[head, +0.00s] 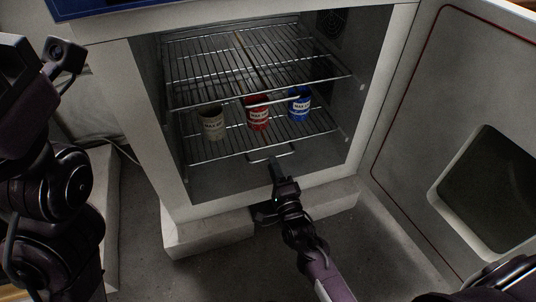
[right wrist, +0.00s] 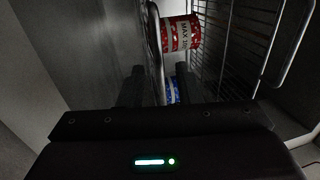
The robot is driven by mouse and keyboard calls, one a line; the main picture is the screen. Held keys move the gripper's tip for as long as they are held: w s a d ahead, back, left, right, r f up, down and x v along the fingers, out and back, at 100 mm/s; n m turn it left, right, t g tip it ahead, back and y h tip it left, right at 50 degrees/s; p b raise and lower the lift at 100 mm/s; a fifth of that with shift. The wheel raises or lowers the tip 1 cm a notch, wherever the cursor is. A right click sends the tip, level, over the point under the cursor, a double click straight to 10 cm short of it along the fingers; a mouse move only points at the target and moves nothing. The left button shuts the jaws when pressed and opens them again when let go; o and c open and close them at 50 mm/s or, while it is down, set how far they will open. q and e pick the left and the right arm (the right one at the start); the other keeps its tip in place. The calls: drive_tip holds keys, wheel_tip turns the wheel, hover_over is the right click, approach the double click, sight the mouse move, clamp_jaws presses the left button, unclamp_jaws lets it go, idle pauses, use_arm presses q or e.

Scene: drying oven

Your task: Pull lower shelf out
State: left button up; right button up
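The lower shelf (head: 215,151) is a wire rack inside the oven, with a wire handle (head: 287,154) on its front edge. Three labelled cans stand on it: a grey-beige one (head: 213,124), a red one (head: 258,117) and a blue one (head: 301,104). My right gripper (head: 275,167) is at the handle from the front. In the right wrist view its two fingers (right wrist: 157,86) are apart, and the handle's wire (right wrist: 154,45) shows between or just beyond them. Contact cannot be told. Dark parts of my left arm stand at the left edge; its fingers cannot be made out.
The upper wire shelf (head: 213,85) is empty, above the cans. The oven door (head: 448,80) stands wide open at the right. The oven rests on a pale plinth (head: 210,236). The floor (head: 215,272) in front looks clear apart from my arm.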

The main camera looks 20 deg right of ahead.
drive_tip(key=w, duration=0.1)
drive_tip(key=w+b, duration=0.1)
drive_tip(key=w, duration=0.1)
drive_tip(key=w+r+b, duration=0.1)
drive_tip(key=w, duration=0.1)
drive_tip(key=shift+w+a, duration=0.1)
drive_tip(key=shift+w, duration=0.15)
clamp_jaws()
